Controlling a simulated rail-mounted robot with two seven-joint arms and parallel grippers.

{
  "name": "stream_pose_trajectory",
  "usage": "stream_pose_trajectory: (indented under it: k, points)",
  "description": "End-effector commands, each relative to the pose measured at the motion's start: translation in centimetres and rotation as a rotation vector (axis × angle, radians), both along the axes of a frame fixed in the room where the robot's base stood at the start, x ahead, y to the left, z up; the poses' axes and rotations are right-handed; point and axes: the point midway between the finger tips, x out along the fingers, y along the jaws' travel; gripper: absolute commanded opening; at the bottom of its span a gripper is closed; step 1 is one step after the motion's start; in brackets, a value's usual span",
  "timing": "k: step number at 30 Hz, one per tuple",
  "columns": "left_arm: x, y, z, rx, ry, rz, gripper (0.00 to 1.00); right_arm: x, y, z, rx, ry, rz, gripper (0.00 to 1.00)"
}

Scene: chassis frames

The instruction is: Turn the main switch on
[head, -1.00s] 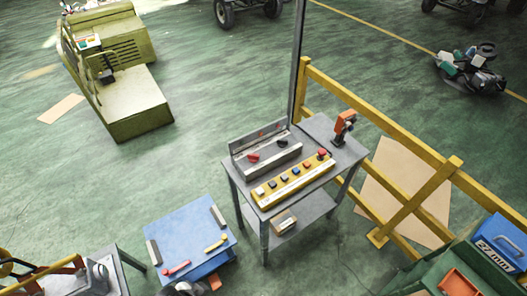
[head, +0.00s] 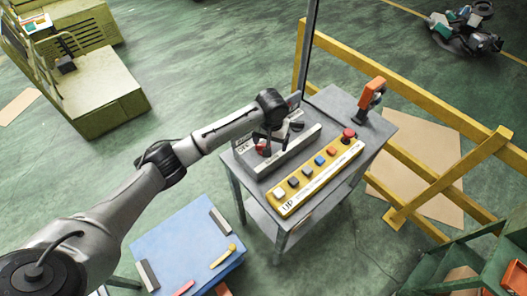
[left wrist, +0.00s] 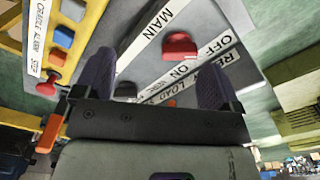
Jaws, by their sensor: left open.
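The main switch is a red knob (left wrist: 180,46) on a grey panel, between a white strip reading MAIN and a strip reading OFF and ON. In the head view a red knob (head: 262,149) shows on the grey panel (head: 293,150), partly hidden by my gripper. My left gripper (head: 276,136) is over this panel, pointing down. In the left wrist view its two dark fingers (left wrist: 157,76) are apart with nothing held between them. The red knob lies beyond the fingertips, apart from them. The exact knob angle is hard to tell. My right gripper is not in view.
A yellow button box (head: 318,178) with several coloured buttons lies along the panel's front. An orange-headed device (head: 371,97) stands at the table's back right corner. A dark post (head: 306,45) and a yellow railing (head: 420,100) stand behind. A blue cart (head: 185,245) is at lower left.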

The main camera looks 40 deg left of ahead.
Motion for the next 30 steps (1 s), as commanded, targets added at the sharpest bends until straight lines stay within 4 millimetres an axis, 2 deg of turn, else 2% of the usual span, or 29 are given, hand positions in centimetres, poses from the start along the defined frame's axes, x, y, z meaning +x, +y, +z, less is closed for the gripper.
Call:
stream_pose_trajectory:
  k: [1,6,9,13,17,30]
  points:
    - [1.1,1.5,0.5,0.005,0.000,0.050,0.89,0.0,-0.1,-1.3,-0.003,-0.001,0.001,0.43]
    - [2.7,4.5,2.7,0.002,0.011,0.173,0.89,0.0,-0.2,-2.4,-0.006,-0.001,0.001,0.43]
    - [3.1,5.4,3.5,-0.002,0.014,0.212,0.89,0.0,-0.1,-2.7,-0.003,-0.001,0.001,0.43]
    - [3.3,5.9,3.2,-0.004,0.020,0.234,0.89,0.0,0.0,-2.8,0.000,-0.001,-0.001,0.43]
    - [3.2,5.9,1.5,-0.004,0.021,0.237,0.89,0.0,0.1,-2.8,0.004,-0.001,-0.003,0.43]
    - [3.3,5.9,-6.4,-0.004,0.019,0.234,0.89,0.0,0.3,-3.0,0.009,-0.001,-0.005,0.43]
